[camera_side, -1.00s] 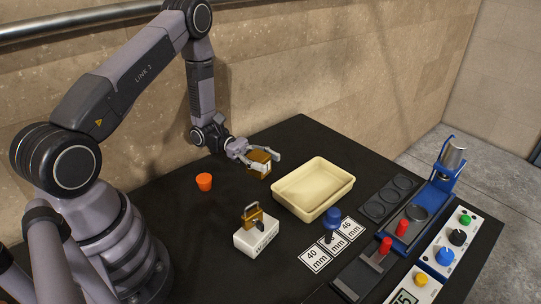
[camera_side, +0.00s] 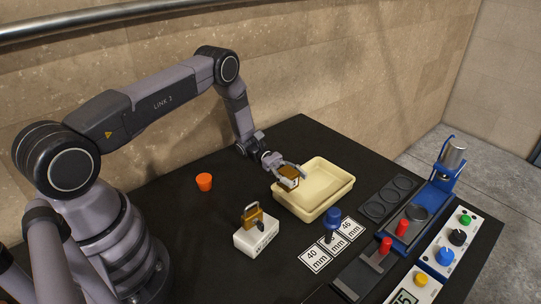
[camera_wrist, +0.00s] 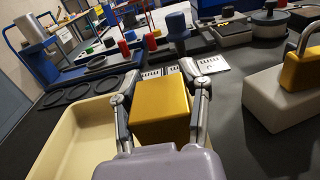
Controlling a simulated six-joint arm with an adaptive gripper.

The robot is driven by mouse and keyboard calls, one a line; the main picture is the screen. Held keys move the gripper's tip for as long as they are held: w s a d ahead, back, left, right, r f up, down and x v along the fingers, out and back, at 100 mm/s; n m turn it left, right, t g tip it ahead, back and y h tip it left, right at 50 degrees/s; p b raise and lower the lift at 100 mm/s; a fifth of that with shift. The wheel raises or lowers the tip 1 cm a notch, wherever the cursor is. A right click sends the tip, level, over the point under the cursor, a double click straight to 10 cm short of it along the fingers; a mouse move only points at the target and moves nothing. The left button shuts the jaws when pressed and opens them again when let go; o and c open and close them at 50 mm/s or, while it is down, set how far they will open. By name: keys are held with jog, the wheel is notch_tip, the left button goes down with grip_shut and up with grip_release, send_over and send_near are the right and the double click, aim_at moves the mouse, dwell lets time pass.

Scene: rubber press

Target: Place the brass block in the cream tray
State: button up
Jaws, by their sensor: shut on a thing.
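The brass block (camera_side: 288,174) is held between the fingers of my gripper (camera_side: 289,179). In the wrist view the yellow-brass block (camera_wrist: 161,108) sits between both fingertips of my gripper (camera_wrist: 160,104). The cream tray (camera_side: 335,193) is a shallow open box on the black table. In the side view the block appears over the left part of the tray, near its left rim. In the wrist view the tray (camera_wrist: 62,140) lies left of and below the block. The tray's inside looks empty where it shows.
A padlock (camera_side: 253,216) on a white block (camera_side: 257,237) stands in front left of the tray. A blue-topped stamp (camera_side: 333,217) stands on mm cards near the tray's front. A blue press (camera_side: 448,165) and control boxes fill the right side.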

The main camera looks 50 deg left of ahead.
jog(key=shift+w+f, duration=0.4)
jog(key=shift+w+d+f, duration=0.1)
jog(key=shift+w+f, duration=0.05)
jog(key=shift+f, duration=0.75)
jog(key=shift+w+f, duration=0.1)
jog(key=shift+f, duration=0.8)
jog(key=shift+f, duration=0.15)
jog(key=o, duration=1.3)
